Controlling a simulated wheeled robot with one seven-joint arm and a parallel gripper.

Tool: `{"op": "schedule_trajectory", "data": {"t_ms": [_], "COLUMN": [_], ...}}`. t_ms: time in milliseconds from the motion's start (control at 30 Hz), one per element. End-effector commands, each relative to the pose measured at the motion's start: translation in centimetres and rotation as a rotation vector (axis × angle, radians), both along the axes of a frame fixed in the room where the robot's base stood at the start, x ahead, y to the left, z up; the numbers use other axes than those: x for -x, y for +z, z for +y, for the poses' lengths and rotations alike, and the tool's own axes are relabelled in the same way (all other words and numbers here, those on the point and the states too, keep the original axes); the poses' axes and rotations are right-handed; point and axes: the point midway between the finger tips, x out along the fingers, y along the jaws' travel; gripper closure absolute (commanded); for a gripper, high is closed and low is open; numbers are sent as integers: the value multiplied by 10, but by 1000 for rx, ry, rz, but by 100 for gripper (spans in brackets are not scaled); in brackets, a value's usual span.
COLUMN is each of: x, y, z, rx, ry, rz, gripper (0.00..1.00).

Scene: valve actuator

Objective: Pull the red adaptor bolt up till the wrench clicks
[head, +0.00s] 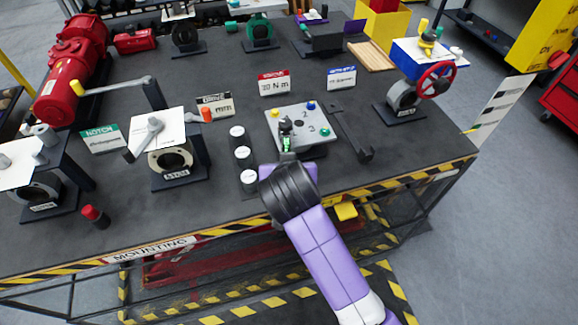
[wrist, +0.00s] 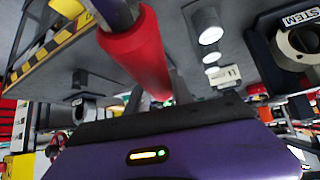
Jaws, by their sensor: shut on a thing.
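In the wrist view a red cylinder (wrist: 137,52) with a grey shaft at its upper end runs slantwise between the dark fingers of my gripper (wrist: 157,95). The gripper is shut on it; a small green spot shows at its lower tip. I cannot tell from its shape whether it is the bolt or a handle. In the head view my gripper (head: 287,148) is over the near edge of the grey numbered plate (head: 303,116), and my wrist hides the red cylinder.
A short red-and-black piece (head: 95,215) stands near the left front edge. Three pale-topped cylinders (head: 242,153) stand left of my gripper. A dark hooked tool (head: 351,132) lies right of the plate. The STEM valve (head: 172,158) stands to the left. Bare tabletop (head: 400,148) lies right.

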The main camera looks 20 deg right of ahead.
Motion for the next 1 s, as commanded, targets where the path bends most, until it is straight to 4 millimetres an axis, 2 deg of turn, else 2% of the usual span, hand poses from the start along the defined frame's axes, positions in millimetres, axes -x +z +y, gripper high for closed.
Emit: {"op": "schedule_trajectory", "data": {"t_ms": [1000], "x": [-1], "y": [30], "z": [0], "rx": [-2], "ry": [33], "rz": [-7], "gripper": [100]}}
